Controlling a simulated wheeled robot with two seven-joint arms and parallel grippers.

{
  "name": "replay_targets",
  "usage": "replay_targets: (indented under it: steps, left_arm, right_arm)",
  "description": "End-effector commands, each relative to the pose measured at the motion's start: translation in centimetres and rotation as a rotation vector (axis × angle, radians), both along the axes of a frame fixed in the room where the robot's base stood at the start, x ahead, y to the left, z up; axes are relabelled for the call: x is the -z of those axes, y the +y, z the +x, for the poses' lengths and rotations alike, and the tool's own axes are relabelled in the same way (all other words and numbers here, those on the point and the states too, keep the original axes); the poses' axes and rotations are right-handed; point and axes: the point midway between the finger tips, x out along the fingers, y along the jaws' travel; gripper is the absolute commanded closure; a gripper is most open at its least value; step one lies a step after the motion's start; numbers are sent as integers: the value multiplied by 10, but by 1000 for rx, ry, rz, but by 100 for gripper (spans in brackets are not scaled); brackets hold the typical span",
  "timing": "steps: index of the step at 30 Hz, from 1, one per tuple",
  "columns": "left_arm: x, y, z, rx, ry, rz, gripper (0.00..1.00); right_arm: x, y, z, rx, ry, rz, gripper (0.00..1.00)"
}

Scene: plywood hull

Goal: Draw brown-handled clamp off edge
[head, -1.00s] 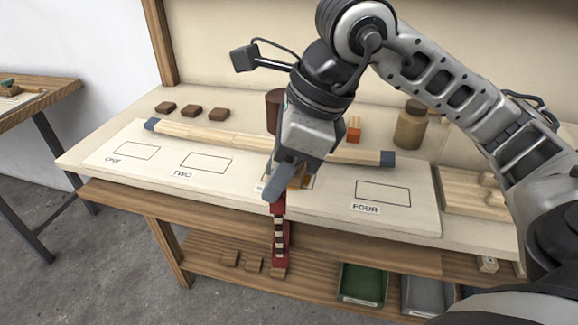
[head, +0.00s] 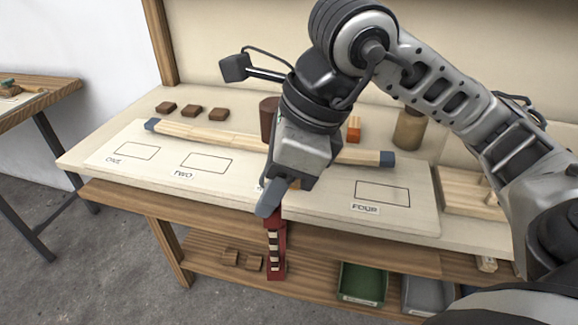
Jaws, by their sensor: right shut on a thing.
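The clamp (head: 276,262) has a red body with dark and pale bands and hangs upright at the front edge of the bench, near the board's third place. Its upper end and handle are hidden behind my right gripper, so I cannot see the handle's colour or whether the jaws still touch the edge. My right gripper (head: 268,207) points down over the edge and is shut on the clamp's upper part. The pale board (head: 120,165) carries outlined places; ONE, TWO and FOUR can be read. My left gripper is out of view.
A long wooden bar (head: 220,137) with blue-grey ends lies across the board behind my gripper. Several brown blocks (head: 191,111), a brown cylinder (head: 268,112) and a jar (head: 409,128) stand behind. Below are a lower shelf, a green bin (head: 362,284) and a grey bin (head: 425,295).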

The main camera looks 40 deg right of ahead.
Motion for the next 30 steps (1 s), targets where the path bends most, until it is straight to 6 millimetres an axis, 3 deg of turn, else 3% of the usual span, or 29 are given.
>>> replay_targets:
  steps: [15, 30]
  left_arm:
    - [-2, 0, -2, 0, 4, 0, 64]
    - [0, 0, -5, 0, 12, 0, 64]
  right_arm:
    - [-2, 16, -12, -2, -6, 1, 100]
    - [-1, 18, -14, 0, -4, 1, 100]
